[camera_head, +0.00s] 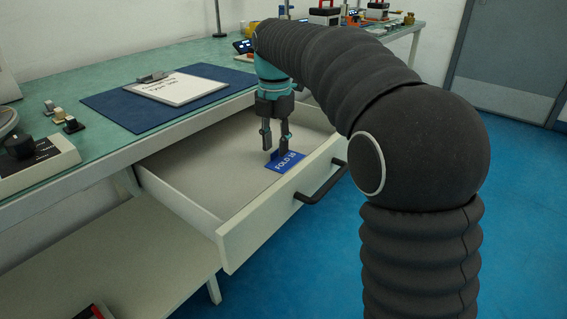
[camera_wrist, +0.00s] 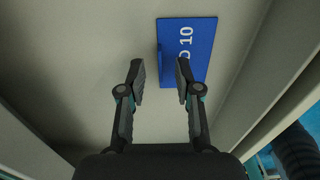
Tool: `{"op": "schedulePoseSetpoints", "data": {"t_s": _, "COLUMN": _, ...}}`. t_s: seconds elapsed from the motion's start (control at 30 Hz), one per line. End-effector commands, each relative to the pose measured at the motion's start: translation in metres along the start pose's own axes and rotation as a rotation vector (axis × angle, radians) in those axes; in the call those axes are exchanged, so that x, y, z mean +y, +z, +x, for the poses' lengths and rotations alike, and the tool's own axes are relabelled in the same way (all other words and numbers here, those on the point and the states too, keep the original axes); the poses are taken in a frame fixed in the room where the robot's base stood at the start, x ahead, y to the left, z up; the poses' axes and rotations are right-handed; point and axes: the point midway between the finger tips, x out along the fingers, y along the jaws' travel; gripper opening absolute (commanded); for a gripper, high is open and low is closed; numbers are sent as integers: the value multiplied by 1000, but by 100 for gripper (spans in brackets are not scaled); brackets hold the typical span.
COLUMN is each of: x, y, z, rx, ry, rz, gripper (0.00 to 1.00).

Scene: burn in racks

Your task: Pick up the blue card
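The blue card (camera_head: 290,162) lies flat in the open drawer, near its front right, with white lettering "FOLD 10". A small raised blue part stands at its left edge. In the wrist view the card (camera_wrist: 200,45) is ahead of the fingertips, mostly to the right, and the right fingertip overlaps its lower left part. My gripper (camera_head: 275,143) points down into the drawer, beside the card. In the wrist view my gripper (camera_wrist: 160,75) has its fingers apart with nothing between them.
The open drawer (camera_head: 190,208) has raised walls and a black handle (camera_head: 322,186) on its front. The bench above holds a blue mat (camera_head: 115,105), a clipboard (camera_head: 178,88) and a device (camera_head: 35,160). A lower shelf (camera_head: 130,245) is below.

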Motion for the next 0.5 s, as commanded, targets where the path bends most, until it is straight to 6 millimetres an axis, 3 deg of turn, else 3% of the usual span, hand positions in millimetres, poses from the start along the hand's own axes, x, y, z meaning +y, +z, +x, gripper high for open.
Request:
{"op": "schedulePoseSetpoints", "data": {"t_s": 0.1, "x": -1, "y": 0, "z": 11, "rx": 0, "ry": 0, "rz": 1, "gripper": 33}}
{"op": "schedulePoseSetpoints", "data": {"t_s": 0.37, "x": 0, "y": 0, "z": 12, "rx": -1, "ry": 1, "rz": 0, "gripper": 33}}
{"op": "schedulePoseSetpoints", "data": {"t_s": 0.5, "x": 0, "y": 0, "z": 12, "rx": -1, "ry": 1, "rz": 0, "gripper": 1}}
